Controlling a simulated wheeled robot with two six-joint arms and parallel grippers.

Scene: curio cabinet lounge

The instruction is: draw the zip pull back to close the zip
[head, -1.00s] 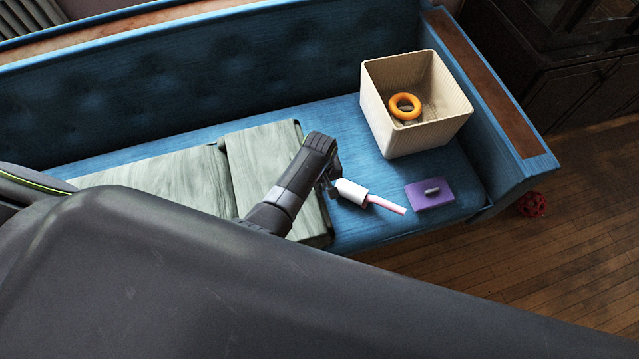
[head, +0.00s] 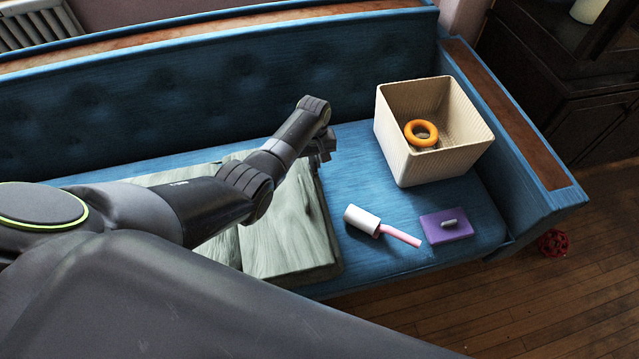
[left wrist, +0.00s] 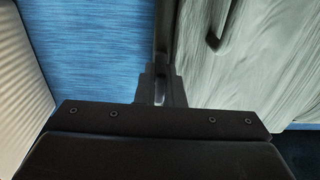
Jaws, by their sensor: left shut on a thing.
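A grey-green, marbled-looking soft case (head: 288,238) lies on the blue sofa seat, and it fills the right of the left wrist view (left wrist: 265,60). A dark strip (left wrist: 163,35), which looks like the zip, runs along its edge. My left gripper (head: 322,150) is at the case's right side towards the backrest. In the left wrist view its fingers (left wrist: 160,92) are closed at that strip. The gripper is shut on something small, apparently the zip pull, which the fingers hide. Whether the zip is open along its length cannot be told. My right gripper is not in view.
A cream bin (head: 436,165) with an orange ring (head: 421,133) inside stands at the sofa's right end. Blue seat is clear between case and bin.

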